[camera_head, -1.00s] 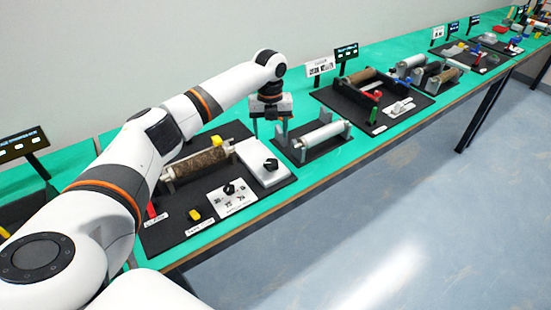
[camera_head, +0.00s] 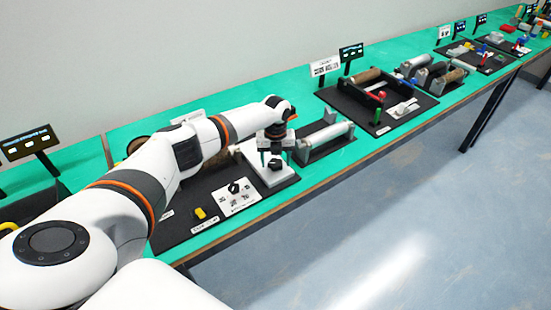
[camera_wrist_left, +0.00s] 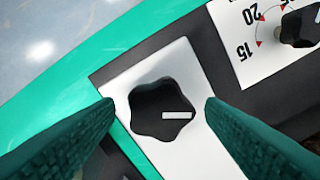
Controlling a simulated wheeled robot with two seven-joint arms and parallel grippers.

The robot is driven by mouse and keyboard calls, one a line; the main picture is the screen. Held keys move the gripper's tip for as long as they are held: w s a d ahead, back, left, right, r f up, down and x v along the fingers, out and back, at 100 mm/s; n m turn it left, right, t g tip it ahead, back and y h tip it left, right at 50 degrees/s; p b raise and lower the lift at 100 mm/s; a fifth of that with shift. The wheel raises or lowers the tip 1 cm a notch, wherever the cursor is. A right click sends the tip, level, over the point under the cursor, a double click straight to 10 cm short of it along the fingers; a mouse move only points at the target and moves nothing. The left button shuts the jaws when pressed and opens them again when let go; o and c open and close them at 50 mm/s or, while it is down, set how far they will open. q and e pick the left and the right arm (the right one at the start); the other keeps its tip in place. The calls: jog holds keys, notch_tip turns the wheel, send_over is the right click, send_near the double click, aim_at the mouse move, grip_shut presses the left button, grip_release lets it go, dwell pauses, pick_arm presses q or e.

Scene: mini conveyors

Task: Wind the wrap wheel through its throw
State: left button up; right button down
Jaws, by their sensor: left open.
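A black lobed knob (camera_wrist_left: 150,103) with a white pointer bar sits on a white box (camera_wrist_left: 185,65); I take it as the wrap wheel. In the head view the white box (camera_head: 283,179) stands at the right end of the near black board, with the knob (camera_head: 275,164) on top. My left gripper (camera_head: 276,158) is above it, pointing down. In the wrist view its two green fingers (camera_wrist_left: 160,115) are open, one on each side of the knob. Gaps show between fingers and knob, and nothing is held. My right gripper is not in view.
A smaller black knob (camera_head: 234,188) with a printed dial and a yellow block (camera_head: 199,213) sit on the same board. My left arm hides most of the roller behind. A grey roller unit (camera_head: 325,135) stands close to the right. Bare floor lies in front.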

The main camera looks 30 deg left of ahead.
pick_arm(q)
jog(key=shift+c, duration=0.5)
jog(key=c, duration=0.9)
jog(key=shift+n, duration=0.3)
